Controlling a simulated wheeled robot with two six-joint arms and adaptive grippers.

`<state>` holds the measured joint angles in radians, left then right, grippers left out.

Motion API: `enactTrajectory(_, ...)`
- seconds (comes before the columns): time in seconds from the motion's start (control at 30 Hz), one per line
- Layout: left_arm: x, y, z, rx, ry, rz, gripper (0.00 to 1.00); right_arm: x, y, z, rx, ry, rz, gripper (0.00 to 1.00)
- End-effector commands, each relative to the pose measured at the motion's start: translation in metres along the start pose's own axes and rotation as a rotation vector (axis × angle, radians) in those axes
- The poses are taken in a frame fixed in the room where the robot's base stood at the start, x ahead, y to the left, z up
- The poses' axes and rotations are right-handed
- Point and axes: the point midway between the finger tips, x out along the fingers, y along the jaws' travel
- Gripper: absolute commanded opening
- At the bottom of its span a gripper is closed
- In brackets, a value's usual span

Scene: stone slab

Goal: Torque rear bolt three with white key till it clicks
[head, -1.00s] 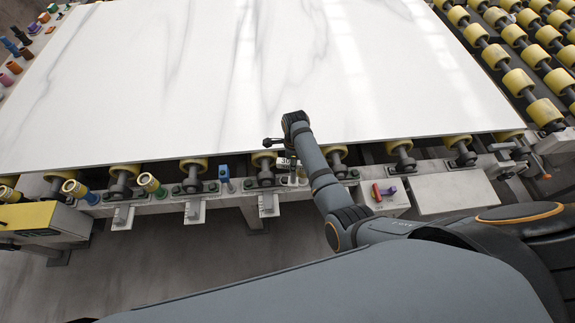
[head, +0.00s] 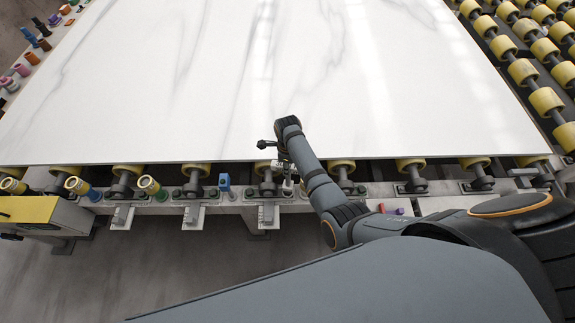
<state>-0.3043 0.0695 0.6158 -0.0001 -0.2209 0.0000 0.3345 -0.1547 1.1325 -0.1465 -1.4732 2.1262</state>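My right arm comes in from the right, and its gripper (head: 284,160) points down over the front rail (head: 170,207), just in front of the slab's near edge. My wrist and forearm hide most of the fingers, so I cannot tell if they are shut. A small pale upright piece (head: 288,186) shows just below the gripper; I cannot tell if it is the white key or if it is held. Several dark bolts, such as one left of the gripper (head: 194,184), sit along the rail by the yellow rollers. My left gripper is out of view.
A white marble slab (head: 230,90) fills the middle. A blue tool (head: 224,183) stands on the rail left of my gripper. Two yellow-topped tools (head: 148,186) stand farther left. A purple piece (head: 400,211) lies by my forearm. Coloured items line the far left edge.

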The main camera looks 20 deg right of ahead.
Motion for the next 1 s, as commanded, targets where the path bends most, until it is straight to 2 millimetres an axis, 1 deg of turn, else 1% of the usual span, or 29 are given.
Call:
enactTrajectory(0.03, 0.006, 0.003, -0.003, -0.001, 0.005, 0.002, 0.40, 0.007, 0.000, 0.000, 0.000, -0.001, -0.001, 0.00)
enactTrajectory(0.07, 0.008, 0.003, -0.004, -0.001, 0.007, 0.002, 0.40, 0.010, -0.001, 0.000, 0.000, -0.001, -0.001, 0.00)
enactTrajectory(0.2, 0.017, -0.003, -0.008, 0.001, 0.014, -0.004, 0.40, 0.023, 0.000, 0.000, 0.000, 0.000, 0.000, 0.00)
enactTrajectory(0.33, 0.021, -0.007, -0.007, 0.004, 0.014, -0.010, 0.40, 0.031, -0.001, 0.001, 0.000, -0.001, -0.002, 0.00)
enactTrajectory(0.47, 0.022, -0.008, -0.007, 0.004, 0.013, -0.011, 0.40, 0.035, -0.001, 0.001, 0.000, -0.001, -0.001, 0.00)
enactTrajectory(0.77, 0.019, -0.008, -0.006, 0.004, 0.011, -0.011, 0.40, 0.033, -0.001, 0.000, -0.021, -0.001, -0.001, 0.00)
enactTrajectory(0.87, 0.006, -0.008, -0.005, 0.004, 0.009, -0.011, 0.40, 0.029, 0.000, 0.000, -0.192, 0.000, 0.000, 0.00)
enactTrajectory(1.0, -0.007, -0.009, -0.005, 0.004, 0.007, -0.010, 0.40, 0.029, 0.000, 0.000, -0.514, 0.001, 0.000, 0.00)
